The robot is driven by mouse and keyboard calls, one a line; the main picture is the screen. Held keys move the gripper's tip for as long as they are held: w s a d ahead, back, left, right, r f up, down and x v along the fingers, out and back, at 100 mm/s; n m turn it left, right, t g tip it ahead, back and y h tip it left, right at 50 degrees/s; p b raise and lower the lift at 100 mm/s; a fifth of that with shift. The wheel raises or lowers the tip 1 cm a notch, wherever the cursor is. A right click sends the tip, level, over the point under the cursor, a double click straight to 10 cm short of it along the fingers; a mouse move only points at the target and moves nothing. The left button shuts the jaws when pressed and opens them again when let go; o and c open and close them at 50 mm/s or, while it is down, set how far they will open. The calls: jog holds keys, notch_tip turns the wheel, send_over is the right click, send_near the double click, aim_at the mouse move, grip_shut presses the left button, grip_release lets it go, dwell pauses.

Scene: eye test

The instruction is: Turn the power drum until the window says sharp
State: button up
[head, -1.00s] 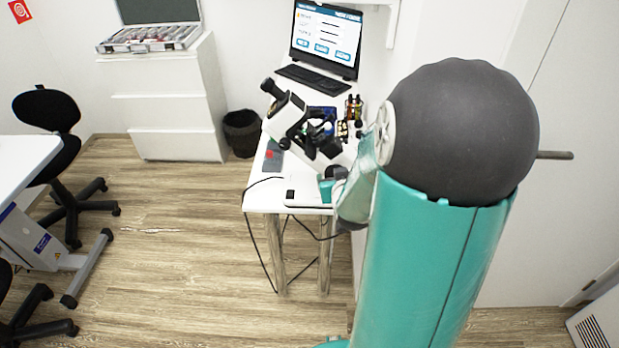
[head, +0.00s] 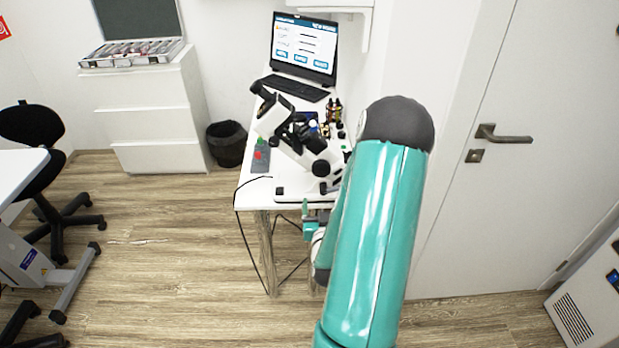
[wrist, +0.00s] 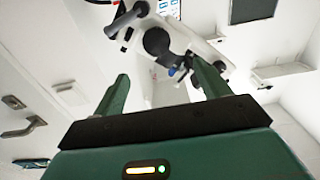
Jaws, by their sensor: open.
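A white and black microscope-like instrument (head: 296,130) stands on a narrow white table (head: 250,192). It also shows tilted in the wrist view (wrist: 157,42), at the top between and beyond my fingers. I cannot make out a power drum or a window with the word sharp. My gripper (wrist: 160,72) is open, its two green fingers wide apart with nothing between them. In the head view my gripper (head: 312,222) is at the table's near right edge, in front of the instrument's base, partly hidden by my teal arm.
A laptop (head: 304,47) with lit screen stands at the table's back. Small bottles (head: 333,108) are beside the instrument. A cable (head: 240,230) hangs from the table's left edge. A black bin (head: 227,145) and white drawers (head: 150,110) stand left. A door (head: 530,150) is at right.

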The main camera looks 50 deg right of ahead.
aim_at(321, 172)
jog(key=x, duration=1.4)
jog(key=shift+s+d, duration=0.3)
jog(key=c, duration=1)
